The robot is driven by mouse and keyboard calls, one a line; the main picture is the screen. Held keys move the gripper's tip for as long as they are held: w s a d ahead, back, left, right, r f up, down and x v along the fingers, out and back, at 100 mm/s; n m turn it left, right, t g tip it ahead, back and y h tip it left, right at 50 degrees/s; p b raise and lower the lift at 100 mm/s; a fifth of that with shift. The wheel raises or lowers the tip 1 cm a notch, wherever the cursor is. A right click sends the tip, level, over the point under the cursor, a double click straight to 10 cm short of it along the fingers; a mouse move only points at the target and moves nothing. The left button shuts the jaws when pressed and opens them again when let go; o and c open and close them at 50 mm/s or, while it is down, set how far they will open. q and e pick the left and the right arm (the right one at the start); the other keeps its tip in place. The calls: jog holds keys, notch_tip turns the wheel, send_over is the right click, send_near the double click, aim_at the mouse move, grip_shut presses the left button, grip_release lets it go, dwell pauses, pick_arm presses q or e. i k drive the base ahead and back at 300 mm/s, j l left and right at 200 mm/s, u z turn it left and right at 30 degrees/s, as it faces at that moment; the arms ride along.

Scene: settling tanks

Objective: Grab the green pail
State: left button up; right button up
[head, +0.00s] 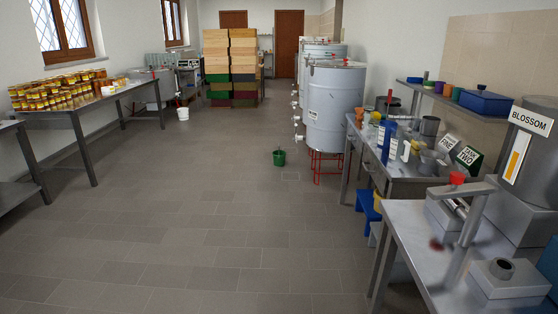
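A small green pail (279,157) stands upright on the tiled floor near the middle of the head view. Neither of my grippers shows in the head view.
A jar table (66,120) and white bucket (183,114) are left. The floor (215,200) before the pail is clear.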

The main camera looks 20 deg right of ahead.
aim_at(279, 156)
jog(key=i+z, duration=0.15)
jog(key=i, duration=0.4)
jog(key=i+z, duration=0.25)
jog(key=i, duration=0.95)
jog(key=i+j+z, duration=0.1)
jog(key=i+z, duration=0.15)
jog(key=i, duration=3.4)
jog(key=i+u, duration=0.15)
jog(key=i, duration=0.65)
jog(key=i+u, duration=0.15)
jog(key=i, duration=0.7)
jog(key=i+l+u, duration=0.15)
jog(key=i, duration=0.65)
